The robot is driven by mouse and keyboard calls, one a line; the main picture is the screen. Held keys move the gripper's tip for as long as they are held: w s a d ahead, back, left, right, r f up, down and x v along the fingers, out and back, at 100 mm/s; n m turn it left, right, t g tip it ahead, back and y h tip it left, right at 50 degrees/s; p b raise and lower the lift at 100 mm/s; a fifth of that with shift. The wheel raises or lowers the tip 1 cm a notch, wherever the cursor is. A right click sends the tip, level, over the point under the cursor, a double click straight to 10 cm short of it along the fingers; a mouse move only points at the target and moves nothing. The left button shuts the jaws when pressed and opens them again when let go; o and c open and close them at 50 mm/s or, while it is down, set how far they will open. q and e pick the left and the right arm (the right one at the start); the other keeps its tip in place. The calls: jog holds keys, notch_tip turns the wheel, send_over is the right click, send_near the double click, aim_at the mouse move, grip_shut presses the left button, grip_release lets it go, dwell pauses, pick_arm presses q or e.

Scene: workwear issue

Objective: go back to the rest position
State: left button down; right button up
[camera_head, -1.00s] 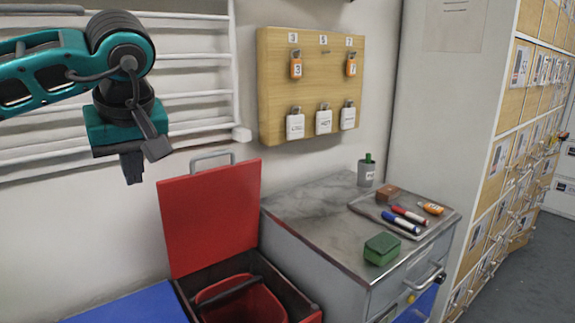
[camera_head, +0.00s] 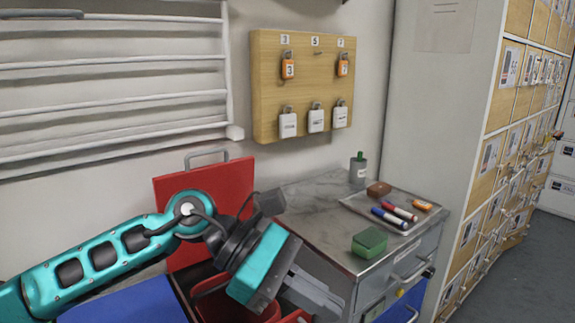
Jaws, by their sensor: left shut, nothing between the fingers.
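My left gripper (camera_head: 322,299) shows low in the middle of the head view, on a teal arm that comes in from the lower left. Its fingers are shut with nothing held, and point down to the right. It shows in front of the red bin (camera_head: 215,310) and the left side of the grey cabinet (camera_head: 305,215), hiding parts of both. The distance between them is hard to tell. My right gripper is not in view.
The bin's red lid (camera_head: 172,205) stands open against the wall. The cabinet top holds a green block (camera_head: 369,242), a tray (camera_head: 350,203) with markers, and a grey cup (camera_head: 358,173). A wooden board (camera_head: 268,85) with padlocks hangs above. Drawers (camera_head: 490,205) line the right.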

pick_arm(q)
jog(key=w+a+f+n+t+h, duration=0.25)
jog(key=n+t, duration=0.75)
jog(key=n, duration=0.8)
jog(key=w+a+f+n+t+h, duration=0.3)
jog(key=n+t, duration=0.6)
jog(key=n, duration=0.8)
jog(key=s+a+f+n+t+y, duration=0.1)
jog(key=a+f+n+y, duration=0.9)
jog(key=f+n, duration=0.35)
jog(key=s+a+f+n+g+y, duration=0.5)
jog(key=s+f+n, duration=0.3)
jog(key=s+f, duration=0.4)
jog(key=shift+s+a+f+n+p, duration=0.15)
jog(key=shift+a+f+n+p, duration=0.2)
jog(key=shift+a+f, duration=0.35)
